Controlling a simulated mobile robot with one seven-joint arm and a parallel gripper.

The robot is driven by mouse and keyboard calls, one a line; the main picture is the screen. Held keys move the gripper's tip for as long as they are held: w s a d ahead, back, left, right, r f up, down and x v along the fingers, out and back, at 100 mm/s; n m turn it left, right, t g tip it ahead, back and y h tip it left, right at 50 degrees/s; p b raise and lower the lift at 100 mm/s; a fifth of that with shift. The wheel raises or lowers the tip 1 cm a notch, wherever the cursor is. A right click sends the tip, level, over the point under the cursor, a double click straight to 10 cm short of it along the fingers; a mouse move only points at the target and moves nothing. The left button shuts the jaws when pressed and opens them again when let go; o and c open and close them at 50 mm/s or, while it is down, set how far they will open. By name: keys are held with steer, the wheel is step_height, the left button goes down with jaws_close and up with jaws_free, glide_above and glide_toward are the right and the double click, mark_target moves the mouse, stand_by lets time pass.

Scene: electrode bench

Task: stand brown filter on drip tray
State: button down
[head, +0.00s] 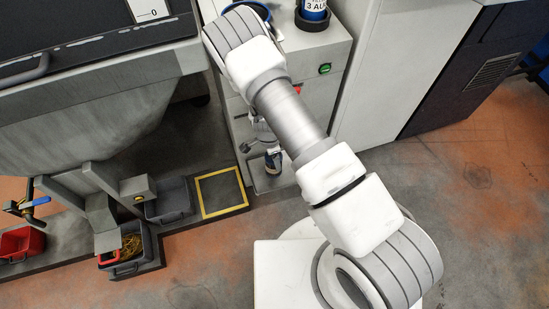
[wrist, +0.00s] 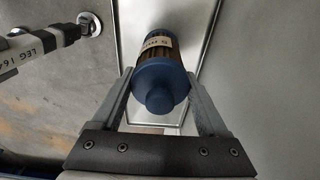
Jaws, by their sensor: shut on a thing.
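The brown filter has a blue end cap, a brown body and a pale label; it fills the middle of the wrist view (wrist: 160,80). My gripper (wrist: 160,88) is shut on it, with one grey finger on each side of the blue cap. The drip tray (wrist: 195,25) is a shallow grey metal tray with a raised rim, lying behind the filter in the wrist view. In the head view, the filter (head: 273,161) shows small, below my gripper and over the tray (head: 263,183). I cannot tell whether its far end touches the tray.
A grey cabinet (head: 325,85) with a green switch stands beside the tray. A blue canister (head: 313,8) stands on top. A yellow-framed square (head: 220,192) lies left of the tray. A pipe marked LEG (wrist: 35,45) is near my gripper's left. Bins (head: 22,243) stand far left.

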steer(key=shift+f, duration=0.15)
jaws_free()
steer(key=shift+r, duration=0.2)
steer(key=r+p, duration=0.1)
steer(key=r, duration=0.3)
steer(key=a+r+p, duration=0.1)
steer(key=r+p, duration=0.1)
steer(key=r, duration=0.2)
steer(key=r+p, duration=0.1)
steer(key=r, duration=0.3)
steer(key=shift+s+a, duration=0.2)
